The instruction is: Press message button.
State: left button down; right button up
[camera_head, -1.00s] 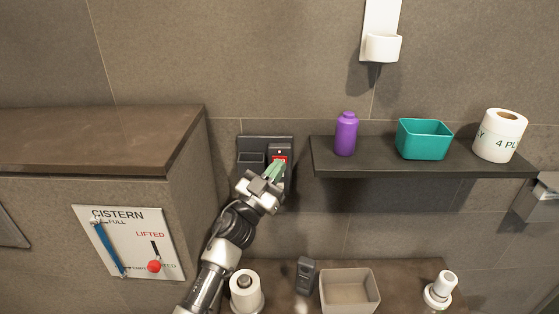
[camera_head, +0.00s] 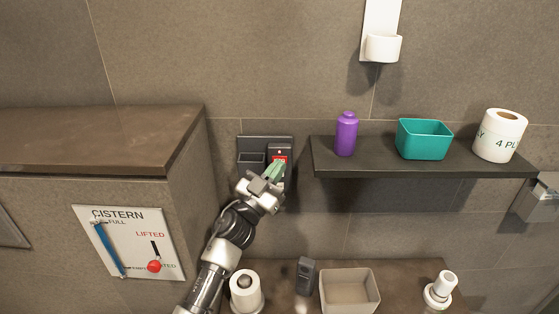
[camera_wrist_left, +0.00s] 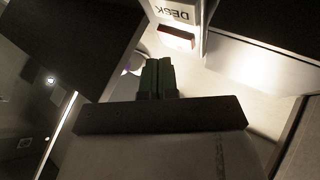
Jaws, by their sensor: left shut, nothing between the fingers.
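A dark wall unit (camera_head: 252,147) is mounted on the tiled wall left of the shelf. Its right part carries a small red panel (camera_head: 280,159), partly hidden behind my fingers. No part of it can be clearly read as the message button. My left gripper (camera_head: 276,169) is shut and empty, its greenish fingertips right in front of the red panel. Whether they touch it I cannot tell. In the left wrist view, the shut fingers (camera_wrist_left: 157,74) point toward a white block marked "DESK" (camera_wrist_left: 174,12) with a red part (camera_wrist_left: 177,38) below the lettering. My right gripper is out of view.
A dark shelf (camera_head: 420,172) right of the unit holds a purple bottle (camera_head: 346,134), a teal bin (camera_head: 424,139) and a paper roll (camera_head: 499,135). Below are a dark handset (camera_head: 305,274) and a beige bin (camera_head: 349,292). A brown-topped cabinet (camera_head: 90,140) stands left.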

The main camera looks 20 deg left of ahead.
pick_arm(q)
jog(key=shift+w, duration=0.15)
jog(key=shift+w+a, duration=0.15)
jog(key=shift+w, duration=0.15)
jog(key=shift+w+a, duration=0.1)
jog(key=shift+w, duration=0.25)
dwell(0.9)
jog(key=shift+s, duration=0.15)
jog(key=shift+s+d+p, duration=0.25)
jog(key=shift+s+p, duration=0.2)
jog(key=shift+s, duration=0.2)
jog(key=s+p, duration=0.1)
jog(key=s, duration=0.1)
jog(key=s+d+p, duration=0.1)
jog(key=s, duration=0.1)
jog(key=shift+s+d, duration=0.2)
jog(key=shift+s, duration=0.2)
